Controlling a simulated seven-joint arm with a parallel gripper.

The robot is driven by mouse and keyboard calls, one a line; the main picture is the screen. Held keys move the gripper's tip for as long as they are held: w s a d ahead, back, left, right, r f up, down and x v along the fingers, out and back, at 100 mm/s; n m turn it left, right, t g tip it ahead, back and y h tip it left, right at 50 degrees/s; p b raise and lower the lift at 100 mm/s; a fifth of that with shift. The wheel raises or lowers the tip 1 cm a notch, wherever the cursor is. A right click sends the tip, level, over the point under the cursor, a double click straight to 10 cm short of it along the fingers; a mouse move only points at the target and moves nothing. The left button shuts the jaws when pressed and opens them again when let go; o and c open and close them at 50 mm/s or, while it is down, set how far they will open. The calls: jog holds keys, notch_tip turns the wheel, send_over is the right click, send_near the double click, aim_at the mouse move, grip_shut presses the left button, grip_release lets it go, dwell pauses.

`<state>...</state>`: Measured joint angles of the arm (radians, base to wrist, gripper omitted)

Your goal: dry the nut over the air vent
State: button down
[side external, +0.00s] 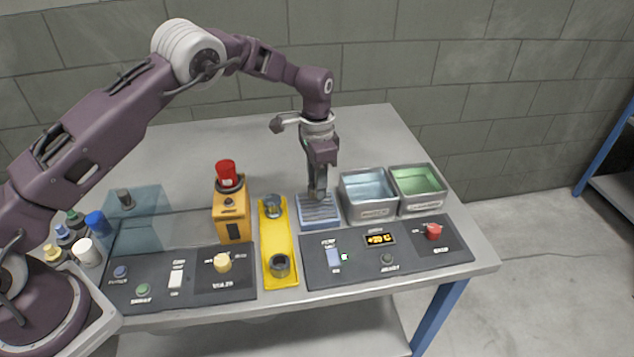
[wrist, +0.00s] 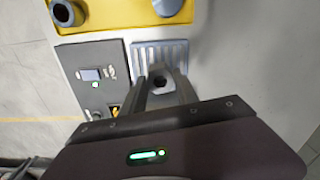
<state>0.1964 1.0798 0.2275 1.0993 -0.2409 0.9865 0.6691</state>
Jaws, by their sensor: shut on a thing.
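My gripper (side external: 317,190) points down over the air vent (side external: 320,216), a blue box with a grey slatted top. In the wrist view the gripper (wrist: 161,76) is shut on the nut (wrist: 160,86), a small dark ring between the fingertips. The slatted vent (wrist: 148,52) shows just beyond the fingertips there. In the side view the fingers hide the nut, and the gap between it and the slats is hard to judge.
A bin with pale blue contents (side external: 368,190) and a green one (side external: 419,182) stand right of the vent. Left are a yellow tray (side external: 276,237) with two cylinders and an orange box with a red beacon (side external: 226,174). Control panels (side external: 385,252) line the front edge.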

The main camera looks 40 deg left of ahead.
jog(key=shift+r, duration=2.25)
